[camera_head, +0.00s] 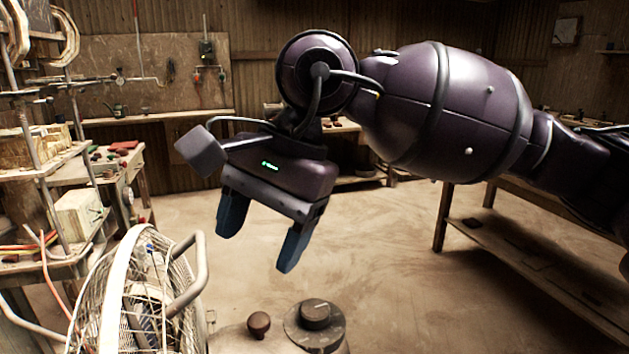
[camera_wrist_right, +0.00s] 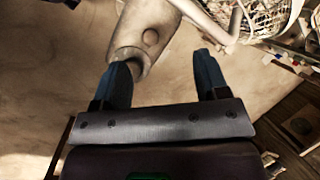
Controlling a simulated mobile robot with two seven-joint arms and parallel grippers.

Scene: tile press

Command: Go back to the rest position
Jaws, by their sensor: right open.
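My right gripper (camera_head: 262,240) hangs over the open floor in the middle of the head view, its dark arm coming in from the right. Its two blue fingers are apart and nothing is between them. In the right wrist view the right gripper (camera_wrist_right: 165,82) is also open. There, part of a pale rounded body with a brown knob (camera_wrist_right: 150,37) shows beyond the left finger. My left gripper does not show in either view.
A wire-caged fan (camera_head: 130,300) stands at the lower left, near a cluttered press bench (camera_head: 75,215). A knob and dial (camera_head: 315,315) show at the bottom. A wooden shelf table (camera_head: 530,260) stands at the right. The middle floor (camera_head: 370,240) is clear.

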